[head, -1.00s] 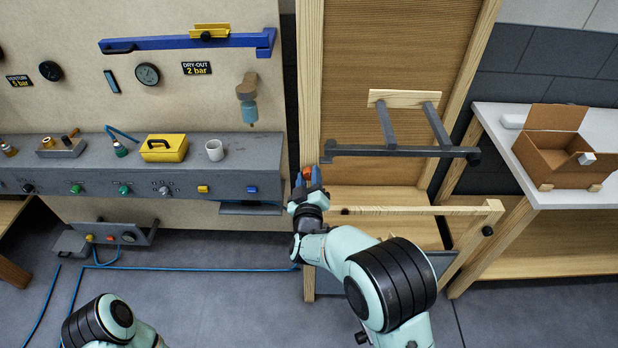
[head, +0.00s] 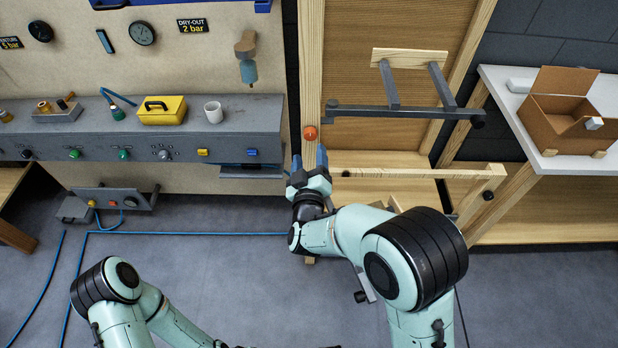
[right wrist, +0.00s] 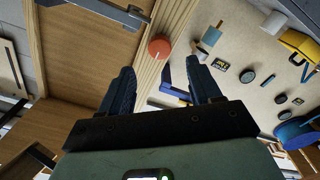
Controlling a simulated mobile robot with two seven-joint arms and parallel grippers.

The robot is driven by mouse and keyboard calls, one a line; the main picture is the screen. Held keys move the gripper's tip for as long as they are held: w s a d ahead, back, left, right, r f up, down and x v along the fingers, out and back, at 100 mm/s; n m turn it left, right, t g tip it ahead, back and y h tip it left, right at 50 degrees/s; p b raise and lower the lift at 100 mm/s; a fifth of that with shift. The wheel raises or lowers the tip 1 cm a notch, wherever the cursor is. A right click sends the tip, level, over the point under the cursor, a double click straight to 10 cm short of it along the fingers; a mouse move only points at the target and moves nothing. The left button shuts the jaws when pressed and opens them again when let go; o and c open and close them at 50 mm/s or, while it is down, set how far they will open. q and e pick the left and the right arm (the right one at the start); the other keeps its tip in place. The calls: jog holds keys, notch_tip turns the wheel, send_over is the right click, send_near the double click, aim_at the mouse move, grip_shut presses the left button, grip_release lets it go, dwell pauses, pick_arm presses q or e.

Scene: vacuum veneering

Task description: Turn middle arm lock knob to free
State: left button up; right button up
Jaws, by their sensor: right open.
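The orange knob (head: 310,132) sits on the front of the left wooden post (head: 312,60), beside the left end of the dark grey middle arm bar (head: 400,110). The knob also shows in the right wrist view (right wrist: 159,47), beyond the fingertips. My right gripper (head: 309,158) is open and empty just below the knob in the head view, apart from it. Its two fingers (right wrist: 162,75) are spread in the right wrist view, with nothing between them. Which way the knob is set is too small to tell. My left arm shows at the bottom left; its gripper is not clearly visible.
A grey control panel (head: 140,145) with a yellow box (head: 161,110) and a white mug (head: 213,112) stands on the left. A lower wooden rail (head: 410,172) crosses below the bar. A cardboard box (head: 565,115) rests on the right table.

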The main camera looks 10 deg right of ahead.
pick_arm(q)
jog(key=shift+s+f, duration=0.1)
jog(key=shift+f, duration=0.3)
pick_arm(e)
jog(key=s+a, duration=0.1)
jog(key=s, duration=0.5)
jog(key=shift+s+a, duration=0.15)
jog(key=shift+f, duration=0.1)
